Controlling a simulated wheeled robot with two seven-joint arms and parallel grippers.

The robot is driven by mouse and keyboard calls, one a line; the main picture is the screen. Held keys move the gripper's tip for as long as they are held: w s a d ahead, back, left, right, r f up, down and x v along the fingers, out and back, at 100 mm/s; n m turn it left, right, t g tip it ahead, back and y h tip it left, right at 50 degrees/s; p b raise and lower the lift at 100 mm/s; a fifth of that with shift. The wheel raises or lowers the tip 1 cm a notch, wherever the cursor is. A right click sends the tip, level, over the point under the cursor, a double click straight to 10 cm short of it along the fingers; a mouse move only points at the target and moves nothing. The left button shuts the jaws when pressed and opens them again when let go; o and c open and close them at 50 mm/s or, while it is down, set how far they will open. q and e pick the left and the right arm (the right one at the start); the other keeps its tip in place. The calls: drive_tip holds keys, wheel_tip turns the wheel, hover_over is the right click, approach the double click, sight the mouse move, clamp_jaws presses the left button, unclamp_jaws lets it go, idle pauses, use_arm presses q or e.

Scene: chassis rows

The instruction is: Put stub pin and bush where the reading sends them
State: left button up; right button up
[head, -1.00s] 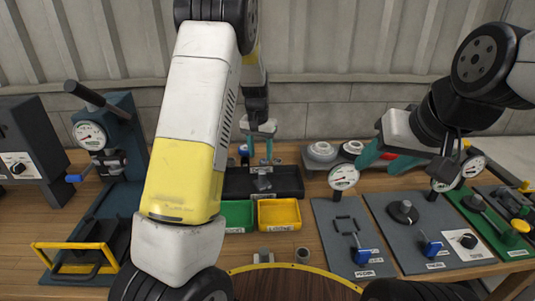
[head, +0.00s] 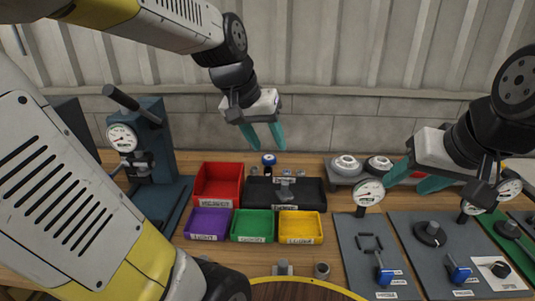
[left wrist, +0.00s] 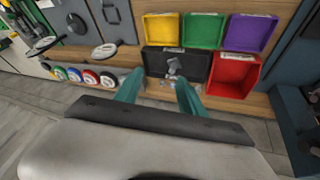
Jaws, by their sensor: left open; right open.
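A grey metal piece (head: 285,190) sits in the black tray (head: 312,196); it also shows in the left wrist view (left wrist: 173,67). A small round, hollow-looking grey part (head: 322,270), like a bush, stands at the front by the yellow-rimmed round board (head: 268,284). A grey block-like part (head: 283,268) is left of it. I cannot tell which is the stub pin. My left gripper (head: 265,138) is open and empty, raised above and behind the tray; its fingers show in the left wrist view (left wrist: 158,92). My right gripper (head: 416,178) is open and empty above the grey gauge plates.
Red (head: 218,183), purple (head: 208,224), green (head: 252,225) and yellow (head: 300,228) bins adjoin the tray; their labels are too small to read. A blue press with a dial (head: 122,138) stands left. Grey plates (head: 368,250) with dials and blue-handled levers fill the right.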

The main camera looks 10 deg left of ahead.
use_arm(q)
drive_tip(key=s+t, duration=0.1)
drive_tip(key=s, duration=0.8)
drive_tip(key=shift+s+r, duration=0.2)
drive_tip(key=shift+s, duration=0.05)
use_arm(e)
drive_tip(key=shift+o, duration=0.4)
